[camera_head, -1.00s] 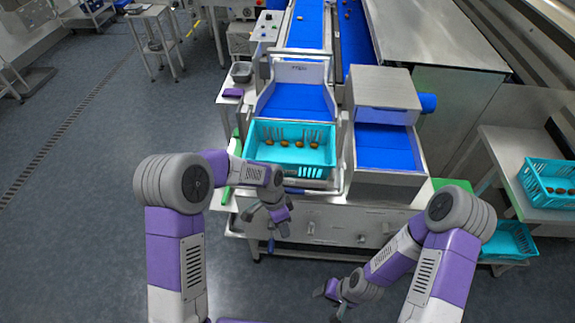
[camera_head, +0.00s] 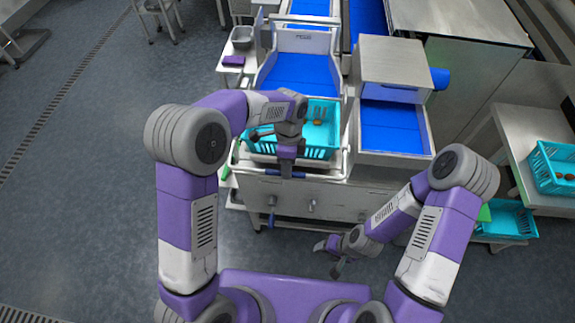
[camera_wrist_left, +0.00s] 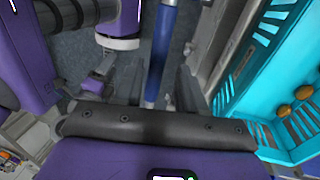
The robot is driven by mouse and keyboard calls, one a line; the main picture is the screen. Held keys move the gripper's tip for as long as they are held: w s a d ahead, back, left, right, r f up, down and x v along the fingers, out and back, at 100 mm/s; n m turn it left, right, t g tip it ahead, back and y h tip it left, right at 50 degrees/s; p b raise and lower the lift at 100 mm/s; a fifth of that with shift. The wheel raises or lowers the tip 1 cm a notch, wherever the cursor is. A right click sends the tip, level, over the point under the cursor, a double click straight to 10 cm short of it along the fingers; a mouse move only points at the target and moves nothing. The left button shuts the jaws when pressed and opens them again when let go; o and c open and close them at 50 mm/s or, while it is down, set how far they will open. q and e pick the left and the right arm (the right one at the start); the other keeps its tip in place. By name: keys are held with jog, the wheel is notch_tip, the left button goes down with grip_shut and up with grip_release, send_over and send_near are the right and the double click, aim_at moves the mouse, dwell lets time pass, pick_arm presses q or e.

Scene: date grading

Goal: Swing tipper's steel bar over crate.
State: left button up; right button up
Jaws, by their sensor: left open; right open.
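The tipper's steel bar (camera_head: 332,180) runs along the front of the teal crate (camera_head: 325,152), low, with a blue sleeve (camera_head: 270,174) on its middle. My left gripper (camera_head: 287,170) is over the sleeve, in front of the crate, and hides part of both. In the left wrist view the blue sleeve (camera_wrist_left: 158,70) lies between the two open fingers of my left gripper (camera_wrist_left: 160,92); contact cannot be told. The crate (camera_wrist_left: 262,58) is to the right there, with brown dates inside. My right gripper (camera_head: 335,260) is open and empty, low in front of the bench.
A blue chute (camera_head: 298,72) rises behind the crate. A steel housing with a blue chute (camera_head: 392,130) stands close on the right. Another teal crate (camera_head: 555,165) is on the side table at far right, and one more (camera_head: 505,220) sits lower.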

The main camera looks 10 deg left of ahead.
pick_arm(q)
jog(key=shift+s+f, duration=0.2)
jog(key=shift+s, duration=0.15)
jog(key=shift+w, duration=0.15)
jog(key=shift+c, duration=0.9)
grip_shut()
